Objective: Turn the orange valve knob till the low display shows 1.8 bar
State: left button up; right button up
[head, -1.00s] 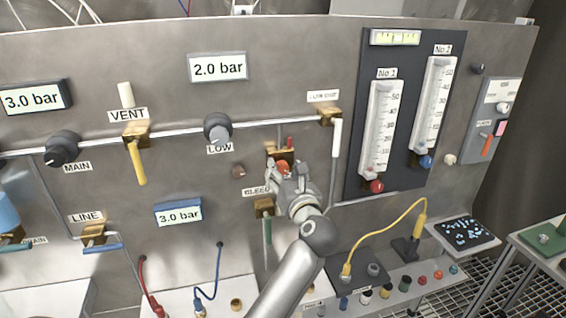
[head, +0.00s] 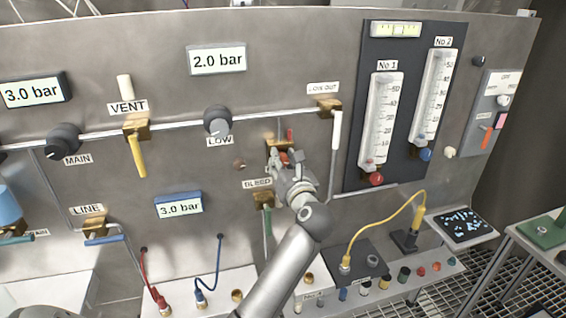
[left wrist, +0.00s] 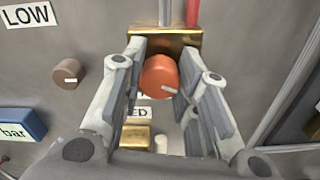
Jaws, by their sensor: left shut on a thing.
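The orange valve knob (left wrist: 157,76) sits on a brass block (left wrist: 166,42) on the steel panel. Its white mark points right and slightly down in the left wrist view. My left gripper (head: 283,160) is shut on the knob, one finger on each side; in the head view it hides most of the knob. The low display (head: 217,60) reads 2.0 bar and stands above the grey LOW knob (head: 217,120). My right gripper is not in view.
A small brown knob (left wrist: 69,74) is left of the gripper. The BLEED valve (head: 263,199) is just below, with a green handle. The LOW OUT lever (head: 336,130) hangs close on the right. Other displays read 3.0 bar, one at upper left (head: 31,92), one blue-framed (head: 180,206).

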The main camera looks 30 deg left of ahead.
aim_at(283, 156)
pick_arm(q)
jog(key=n+b, duration=0.2)
jog(key=b, duration=0.1)
jog(key=shift+f, duration=0.35)
jog(key=shift+r+n+b, duration=0.3)
jog(key=shift+n+b, duration=0.6)
jog(key=shift+b, duration=0.05)
jog(key=shift+r, duration=0.1)
jog(key=o, duration=1)
notch_tip(283, 156, up, 10)
jog(key=shift+f, duration=0.15)
